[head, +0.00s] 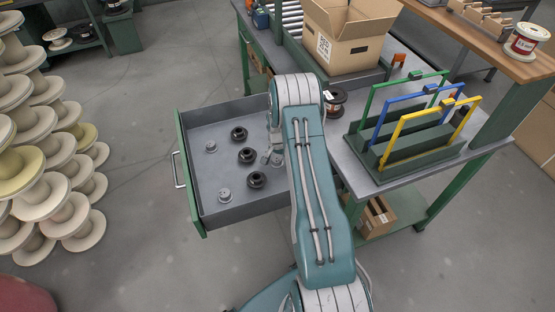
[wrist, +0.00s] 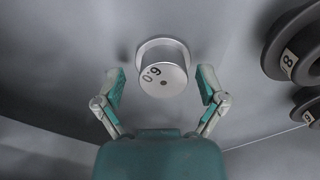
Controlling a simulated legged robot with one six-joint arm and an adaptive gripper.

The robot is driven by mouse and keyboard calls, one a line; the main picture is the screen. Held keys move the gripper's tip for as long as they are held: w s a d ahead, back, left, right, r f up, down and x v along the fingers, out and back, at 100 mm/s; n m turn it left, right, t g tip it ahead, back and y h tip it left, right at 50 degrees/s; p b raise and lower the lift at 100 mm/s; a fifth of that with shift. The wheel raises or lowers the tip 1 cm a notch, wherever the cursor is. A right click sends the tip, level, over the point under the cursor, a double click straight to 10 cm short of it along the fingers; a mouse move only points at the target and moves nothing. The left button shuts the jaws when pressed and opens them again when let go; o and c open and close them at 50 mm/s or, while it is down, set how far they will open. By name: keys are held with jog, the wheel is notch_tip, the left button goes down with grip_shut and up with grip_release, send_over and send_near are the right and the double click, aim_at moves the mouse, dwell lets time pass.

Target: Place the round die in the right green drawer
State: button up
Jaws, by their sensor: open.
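A silver round die (wrist: 163,75) with dark numerals on its top sits on a grey floor in the wrist view, between the spread fingers of my gripper (wrist: 162,92). The fingers are on either side of it and appear apart from it. In the head view my gripper (head: 268,152) is low over the open green drawer (head: 187,205), at its right part, largely hidden by my arm. The drawer holds several black dies (head: 247,155) and silver dies (head: 225,195). The right end of the drawer is covered by my arm.
Black dies (wrist: 296,45) lie to the right in the wrist view. Pale spools (head: 40,150) are stacked at left.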

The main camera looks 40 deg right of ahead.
notch_tip(320, 180, up, 12)
notch_tip(320, 180, up, 14)
jog(key=n+t, duration=0.1)
jog(key=n, duration=0.2)
send_over(277, 159)
jog(key=s+a, duration=0.1)
jog(key=a, duration=0.6)
jog(key=s+a+r+n+t, duration=0.2)
jog(key=s+a+r+n, duration=0.1)
jog(key=s+a+r, duration=0.6)
jog(key=s+a+r+n+t, duration=0.1)
jog(key=s+a+r+n, duration=0.2)
jog(key=s, duration=0.6)
jog(key=s+a+r+n+t, duration=0.1)
jog(key=s+a+r+n, duration=0.2)
jog(key=s+a, duration=0.3)
jog(key=s+r, duration=0.1)
jog(key=s, duration=0.2)
jog(key=shift+s+a+r+t, duration=0.15)
jog(key=shift+r+t, duration=0.15)
jog(key=shift+r, duration=0.05)
